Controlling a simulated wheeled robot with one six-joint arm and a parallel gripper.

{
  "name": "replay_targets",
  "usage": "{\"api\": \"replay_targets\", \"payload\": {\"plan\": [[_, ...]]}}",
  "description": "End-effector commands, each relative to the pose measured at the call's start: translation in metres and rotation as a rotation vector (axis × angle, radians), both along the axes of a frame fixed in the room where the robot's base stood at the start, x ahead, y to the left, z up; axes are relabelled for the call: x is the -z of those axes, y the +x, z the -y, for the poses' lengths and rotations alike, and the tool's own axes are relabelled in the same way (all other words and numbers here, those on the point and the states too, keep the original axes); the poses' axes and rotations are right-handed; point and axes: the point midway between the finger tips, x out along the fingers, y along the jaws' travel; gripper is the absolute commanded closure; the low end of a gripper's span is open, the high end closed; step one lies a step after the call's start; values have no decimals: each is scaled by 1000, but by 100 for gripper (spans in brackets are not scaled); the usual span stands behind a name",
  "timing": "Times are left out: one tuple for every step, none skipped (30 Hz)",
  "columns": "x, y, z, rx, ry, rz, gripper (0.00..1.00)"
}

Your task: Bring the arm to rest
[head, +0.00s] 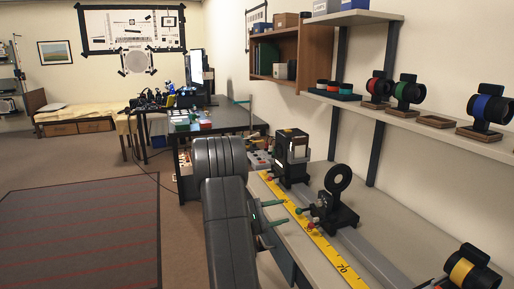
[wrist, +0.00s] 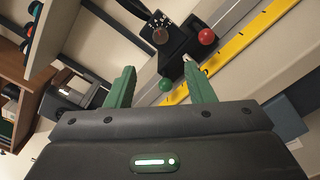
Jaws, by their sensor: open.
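My arm reaches forward along the left edge of the bench. In the head view my gripper (head: 277,213) points right, toward the bench, with its two green fingers spread apart. In the wrist view my gripper (wrist: 163,88) is also open, with nothing between its green fingers. A black carriage (wrist: 180,45) with a dial, a red knob (wrist: 206,37) and a green knob (wrist: 166,85) is beyond the fingertips. In the head view a black ring holder (head: 338,185) stands upright on a rail mount near the gripper.
A yellow ruler (head: 308,231) and a grey rail (head: 370,257) run along the bench. A black boxy device (head: 291,150) stands farther back, and a yellow-banded lens (head: 470,268) is at front right. A shelf (head: 425,127) holds several lenses. The floor at left is clear.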

Motion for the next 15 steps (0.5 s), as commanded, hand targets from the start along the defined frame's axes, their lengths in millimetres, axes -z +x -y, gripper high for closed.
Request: {"api": "replay_targets", "payload": {"plan": [[0, 3, 11, 6, 1, 0, 51], [-1, 4, 16, 6, 1, 0, 51], [-1, 7, 23, 6, 0, 0, 51], [-1, 9, 28, 7, 0, 0, 51], [-1, 10, 33, 6, 1, 0, 51], [-1, 13, 40, 6, 1, 0, 51], [-1, 15, 45, 6, 1, 0, 51], [-1, 17, 51, 6, 0, 0, 51], [-1, 20, 58, 6, 1, 0, 51], [-1, 22, 64, 6, 1, 1, 51], [-1, 24, 70, 6, -1, 0, 51], [-1, 26, 77, 6, -1, 0, 51], [-1, 28, 83, 6, 1, 0, 51], [-1, 31, 88, 6, 0, -1, 51], [-1, 33, 96, 7, 0, 0, 51]]}}
